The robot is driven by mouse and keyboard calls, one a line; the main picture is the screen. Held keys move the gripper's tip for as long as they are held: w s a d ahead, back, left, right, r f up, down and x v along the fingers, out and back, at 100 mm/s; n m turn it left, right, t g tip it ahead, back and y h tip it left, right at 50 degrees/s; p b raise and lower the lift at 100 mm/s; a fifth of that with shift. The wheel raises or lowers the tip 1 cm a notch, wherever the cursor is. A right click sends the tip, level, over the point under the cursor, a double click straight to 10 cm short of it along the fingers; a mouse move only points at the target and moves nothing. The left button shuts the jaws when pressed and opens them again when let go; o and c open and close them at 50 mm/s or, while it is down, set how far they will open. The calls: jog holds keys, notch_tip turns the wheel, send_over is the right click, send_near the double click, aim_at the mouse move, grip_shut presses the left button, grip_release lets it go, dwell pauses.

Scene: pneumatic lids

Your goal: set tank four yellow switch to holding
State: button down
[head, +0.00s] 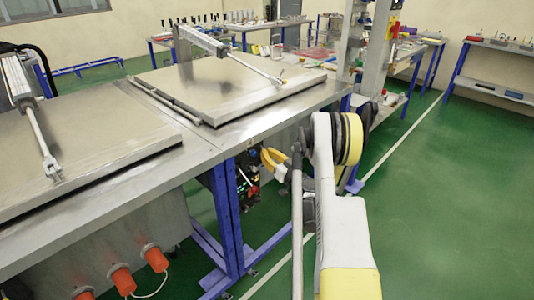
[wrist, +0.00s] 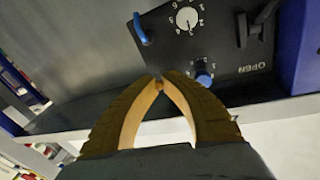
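A dark control panel (wrist: 225,50) fills the upper right of the wrist view, on the side of a metal tank. It has a white numbered dial (wrist: 187,18), a blue knob (wrist: 204,76), a blue lever (wrist: 140,28) and the word OPEN. My gripper (wrist: 158,82) has its yellow-brown fingertips drawn together at the panel's lower left edge. A small yellowish piece, seemingly the yellow switch (wrist: 159,86), shows between the tips; its setting is hidden. In the head view my gripper (head: 267,157) is beside the panel (head: 248,178), under the table's right end.
Metal lids (head: 225,85) with pneumatic cylinders (head: 200,40) lie on the tank tables. Blue legs (head: 226,215) stand left of my gripper, and orange plugs (head: 123,280) are at the lower left. Green floor (head: 450,200) is clear on the right.

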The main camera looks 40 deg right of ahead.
dwell(0.4)
jog(key=c, duration=1.8)
grip_release()
jog(key=shift+o, duration=0.2)
